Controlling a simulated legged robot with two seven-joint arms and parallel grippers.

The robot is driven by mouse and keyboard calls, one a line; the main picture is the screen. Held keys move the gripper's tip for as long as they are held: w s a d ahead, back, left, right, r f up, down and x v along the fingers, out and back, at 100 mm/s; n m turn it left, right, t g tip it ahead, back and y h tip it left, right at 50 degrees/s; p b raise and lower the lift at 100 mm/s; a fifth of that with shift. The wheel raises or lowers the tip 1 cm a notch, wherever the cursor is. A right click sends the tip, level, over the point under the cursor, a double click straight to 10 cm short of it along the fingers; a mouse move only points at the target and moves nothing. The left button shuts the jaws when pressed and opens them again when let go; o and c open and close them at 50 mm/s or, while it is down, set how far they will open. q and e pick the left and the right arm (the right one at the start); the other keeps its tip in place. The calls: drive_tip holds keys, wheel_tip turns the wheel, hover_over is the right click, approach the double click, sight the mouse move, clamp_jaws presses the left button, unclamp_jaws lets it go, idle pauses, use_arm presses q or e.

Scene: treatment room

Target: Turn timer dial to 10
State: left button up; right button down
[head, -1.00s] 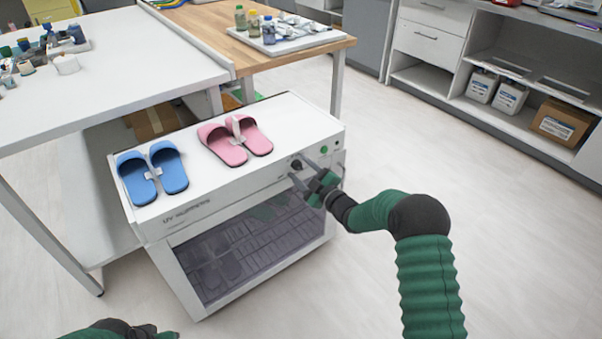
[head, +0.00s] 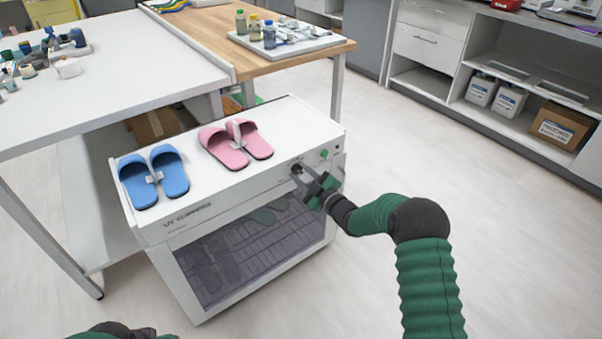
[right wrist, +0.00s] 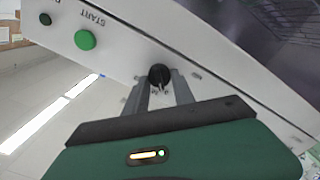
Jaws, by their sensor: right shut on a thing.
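The timer dial is a small black knob (right wrist: 159,76) on the front panel of the white UV sterilizer (head: 290,125); it shows in the right wrist view. My right gripper (right wrist: 160,88) is at the dial, with its two grey fingers shut on it, one on each side. In the head view the right gripper (head: 302,176) hides most of the dial. The numbers around the dial cannot be read. My left gripper (head: 150,332) shows only in part at the bottom edge, away from the sterilizer, and its fingers are unclear.
A green START button (right wrist: 85,40) and a smaller dark button (right wrist: 45,19) sit beside the dial. Blue slippers (head: 153,177) and pink slippers (head: 235,143) lie on the sterilizer's top. A white table (head: 120,75) stands at left. The floor at right is clear.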

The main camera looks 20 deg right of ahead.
drive_tip(key=m+p, duration=0.1)
drive_tip(key=m, duration=0.1)
drive_tip(key=shift+m, duration=0.3)
drive_tip(key=shift+f+m+p, duration=0.1)
drive_tip(key=shift+m+p, duration=0.75)
drive_tip(key=shift+m, duration=0.45)
drive_tip(key=shift+d, duration=0.1)
drive_tip(key=c, duration=1.1)
unclamp_jaws()
drive_tip(key=shift+s+d, duration=0.1)
drive_tip(key=shift+s, duration=0.15)
drive_tip(key=p+v, duration=0.5)
drive_tip(key=v, duration=1.1)
drive_tip(key=shift+s, duration=0.15)
